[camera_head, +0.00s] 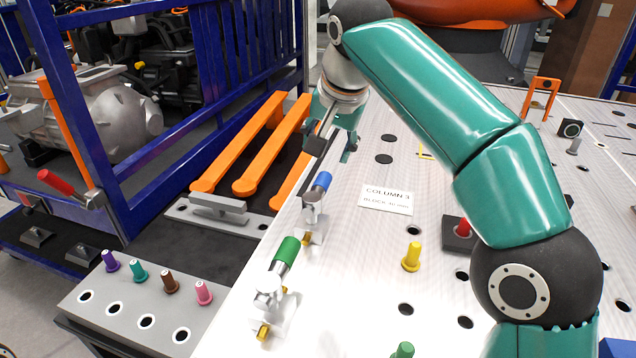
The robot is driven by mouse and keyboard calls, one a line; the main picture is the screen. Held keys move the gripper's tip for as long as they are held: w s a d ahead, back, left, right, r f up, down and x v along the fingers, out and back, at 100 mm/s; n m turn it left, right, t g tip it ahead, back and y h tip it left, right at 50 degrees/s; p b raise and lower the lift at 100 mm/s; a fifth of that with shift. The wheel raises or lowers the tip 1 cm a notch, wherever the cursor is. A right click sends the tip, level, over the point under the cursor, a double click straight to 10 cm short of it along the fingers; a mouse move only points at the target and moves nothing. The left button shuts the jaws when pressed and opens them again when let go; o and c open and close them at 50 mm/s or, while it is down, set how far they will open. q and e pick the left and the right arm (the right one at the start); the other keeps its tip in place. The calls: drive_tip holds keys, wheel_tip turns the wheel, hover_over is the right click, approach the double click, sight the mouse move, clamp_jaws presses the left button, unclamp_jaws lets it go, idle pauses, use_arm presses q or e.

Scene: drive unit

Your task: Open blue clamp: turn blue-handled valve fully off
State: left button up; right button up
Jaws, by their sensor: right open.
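The blue-handled valve (321,183) stands on the left edge of the white perforated table. Its blue grip tilts up and to the right above a silver body with a brass end. My right gripper (333,150), teal and dark, is open and points down just above and behind the blue handle in the picture. A gap shows between the fingers and the handle, but the depth between them is hard to judge. I cannot tell which part of this fitting is the clamp. My left gripper is not in view.
A green-handled valve (286,254) stands nearer on the same edge. A label plate (386,199) and a yellow peg (412,257) are to the right. Orange bars (240,150) and a blue frame (215,110) are left. My right arm crosses the table.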

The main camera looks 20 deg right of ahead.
sight(320, 186)
drive_tip(key=x, duration=0.5)
drive_tip(key=b+x, duration=0.1)
drive_tip(key=x, duration=0.9)
drive_tip(key=shift+s+d+f+b, duration=0.1)
drive_tip(key=shift+d+f+b, duration=0.1)
drive_tip(key=shift+d+b, duration=0.15)
clamp_jaws()
